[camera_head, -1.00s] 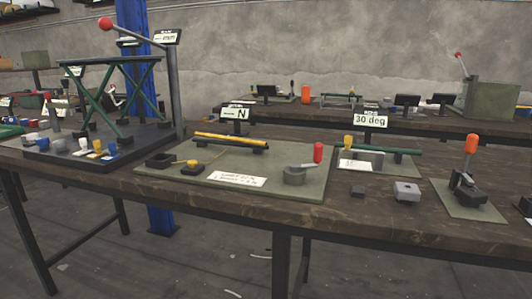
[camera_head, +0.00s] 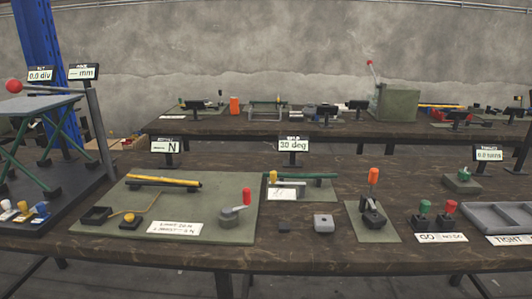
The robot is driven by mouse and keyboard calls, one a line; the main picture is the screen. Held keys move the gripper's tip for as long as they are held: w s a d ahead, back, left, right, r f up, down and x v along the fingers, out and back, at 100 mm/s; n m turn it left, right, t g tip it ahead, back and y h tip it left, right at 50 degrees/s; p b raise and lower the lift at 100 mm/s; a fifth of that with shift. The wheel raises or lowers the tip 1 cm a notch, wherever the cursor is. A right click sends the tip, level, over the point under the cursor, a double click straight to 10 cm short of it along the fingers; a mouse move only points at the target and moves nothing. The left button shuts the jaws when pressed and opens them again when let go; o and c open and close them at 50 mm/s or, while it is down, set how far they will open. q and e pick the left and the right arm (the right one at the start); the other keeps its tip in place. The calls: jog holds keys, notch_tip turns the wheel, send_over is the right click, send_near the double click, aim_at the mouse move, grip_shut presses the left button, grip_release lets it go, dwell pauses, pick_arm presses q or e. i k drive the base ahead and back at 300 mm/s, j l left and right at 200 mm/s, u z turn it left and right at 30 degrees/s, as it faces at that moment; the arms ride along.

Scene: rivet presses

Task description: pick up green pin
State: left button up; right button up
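A small green-topped piece (camera_head: 425,207) stands upright on a dark base on the near table, right of centre, behind a white "GO / NO GO" label (camera_head: 441,238). A similar red-topped piece (camera_head: 450,207) stands just to its right. Another green-topped piece (camera_head: 463,174) sits on a green block farther back. I cannot tell for sure which of the green pieces is the green pin. Neither of my grippers is in view.
An orange-handled press (camera_head: 373,180) stands left of the green and red pieces. A grey compartment tray (camera_head: 490,213) is at the right edge. A green mat (camera_head: 130,222) with yellow and black rods lies left. Bare tabletop shows between these.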

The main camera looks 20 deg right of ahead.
aim_at(424, 205)
jog(key=z, duration=1.55)
